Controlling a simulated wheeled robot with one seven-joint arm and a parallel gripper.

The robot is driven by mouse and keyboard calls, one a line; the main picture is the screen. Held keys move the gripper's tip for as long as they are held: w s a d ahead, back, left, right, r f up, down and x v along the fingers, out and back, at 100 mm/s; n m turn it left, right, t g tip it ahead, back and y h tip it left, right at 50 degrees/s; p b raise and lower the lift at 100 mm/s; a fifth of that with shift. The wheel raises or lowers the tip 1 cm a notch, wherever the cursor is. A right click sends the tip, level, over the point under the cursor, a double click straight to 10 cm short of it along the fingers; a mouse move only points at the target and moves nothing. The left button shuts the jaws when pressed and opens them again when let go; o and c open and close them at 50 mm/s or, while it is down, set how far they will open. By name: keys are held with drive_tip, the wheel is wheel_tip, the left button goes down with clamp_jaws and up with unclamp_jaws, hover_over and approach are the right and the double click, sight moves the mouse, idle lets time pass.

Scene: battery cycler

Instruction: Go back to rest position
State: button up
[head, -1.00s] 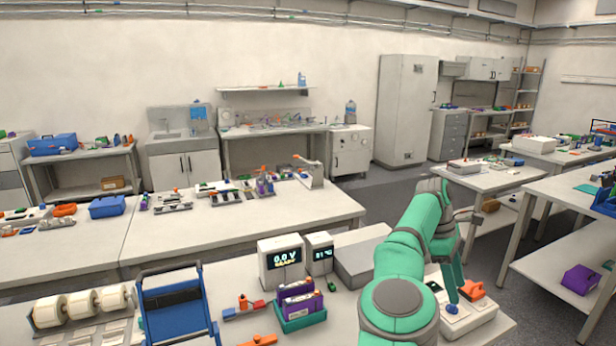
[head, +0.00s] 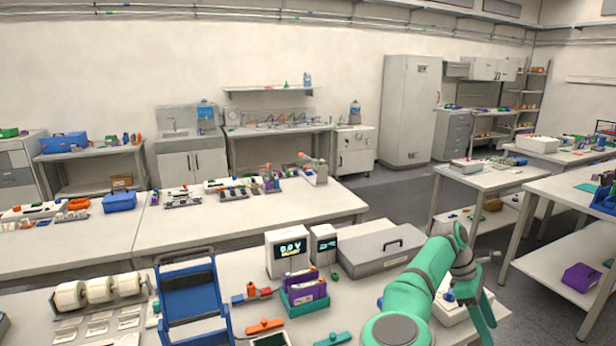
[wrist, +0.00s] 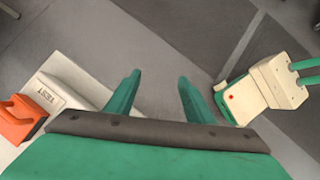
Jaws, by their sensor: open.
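My gripper (wrist: 159,82) shows in the wrist view with its two green fingers apart and nothing between them. Grey floor shows beyond the fingertips. In the head view my green arm reaches over the right end of the near bench, and its wrist is bent at the bench's right edge. A white device (head: 452,312) is partly hidden behind my arm there. In the wrist view, a white box (wrist: 62,85) with small lettering and an orange item (wrist: 18,122) are at the left, clear of the fingers.
The near bench (head: 240,262) holds a display unit (head: 287,252), a grey lidded case (head: 382,248), a teal tray with purple packs (head: 305,293), a blue frame (head: 190,300) and white rolls (head: 98,290). A side table (head: 480,178) stands at the right, past open floor (head: 400,200).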

drive_tip(key=s+d+f+n+g+h, duration=0.1)
drive_tip(key=s+d+f+g+h, duration=0.1)
drive_tip(key=s+d+f, duration=0.5)
drive_tip(key=s+d+f+n+g+h, duration=0.1)
drive_tip(key=s+d+f+g+h, duration=0.2)
drive_tip(key=s, duration=0.7)
drive_tip(key=s+d+n+h, duration=0.3)
drive_tip(key=s+n+h, duration=0.55)
drive_tip(key=s, duration=0.25)
drive_tip(key=s+a+f+m+t+y, duration=0.15)
drive_tip(key=a+m+t+y, duration=0.25)
drive_tip(key=a+m+t, duration=1.15)
drive_tip(key=s+a+f+m+t+y, duration=0.15)
drive_tip(key=a+m+t+y, duration=0.25)
drive_tip(key=a+m+t, duration=1.15)
drive_tip(key=s+a+n+g+y, duration=0.3)
drive_tip(key=s+a+n+y, duration=0.2)
drive_tip(key=a, duration=0.9)
drive_tip(key=s+a+n+g+y, duration=0.3)
drive_tip(key=s+a+n+y, duration=0.2)
drive_tip(key=s+a, duration=0.6)
drive_tip(key=a, duration=0.3)
drive_tip(key=shift+d, duration=0.15)
